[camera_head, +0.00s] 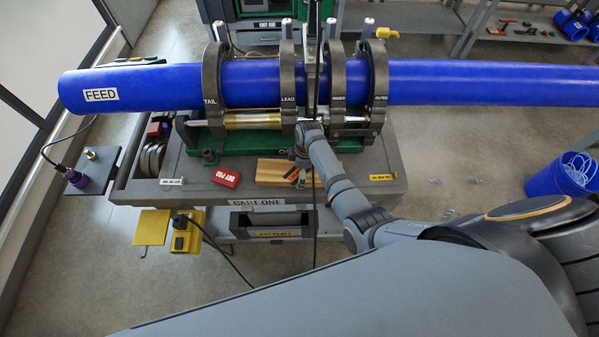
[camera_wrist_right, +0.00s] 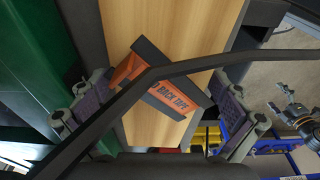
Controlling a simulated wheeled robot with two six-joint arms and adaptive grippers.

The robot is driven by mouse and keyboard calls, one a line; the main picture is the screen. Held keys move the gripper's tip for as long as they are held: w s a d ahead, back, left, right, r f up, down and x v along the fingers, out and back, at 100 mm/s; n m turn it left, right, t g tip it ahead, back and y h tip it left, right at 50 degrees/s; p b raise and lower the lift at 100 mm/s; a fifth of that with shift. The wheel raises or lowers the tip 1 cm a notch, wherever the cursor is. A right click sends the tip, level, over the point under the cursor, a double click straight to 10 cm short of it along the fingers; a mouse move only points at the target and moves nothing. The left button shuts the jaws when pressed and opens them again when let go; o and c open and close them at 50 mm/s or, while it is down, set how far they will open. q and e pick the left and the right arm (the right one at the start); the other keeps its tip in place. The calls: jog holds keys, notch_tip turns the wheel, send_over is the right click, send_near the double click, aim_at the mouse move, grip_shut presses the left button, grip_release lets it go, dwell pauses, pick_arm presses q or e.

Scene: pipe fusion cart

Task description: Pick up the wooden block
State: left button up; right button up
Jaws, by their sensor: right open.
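The wooden block (camera_head: 271,171) lies on the grey cart top, in front of the green machine base. In the right wrist view the block (camera_wrist_right: 180,35) fills the middle, its long side running up the picture. An orange and black item lettered "BACK TAPE" (camera_wrist_right: 165,92) lies on it. My right gripper (camera_head: 300,168) is over the block's right part; its jaws are partly hidden in the head view. In the wrist view my right gripper (camera_wrist_right: 155,115) is open, one finger on each side of the block, with nothing held. My left gripper is not in view.
A black cable (camera_wrist_right: 135,85) crosses in front of the block. A blue pipe (camera_head: 160,87) sits in ring clamps (camera_head: 377,85) behind it. A red pad (camera_head: 226,178) lies left of the block. A blue bin (camera_head: 545,181) stands at right.

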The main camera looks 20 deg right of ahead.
jog(key=c, duration=1.4)
jog(key=shift+r, duration=0.1)
jog(key=shift+c, duration=0.6)
jog(key=shift+r, duration=0.1)
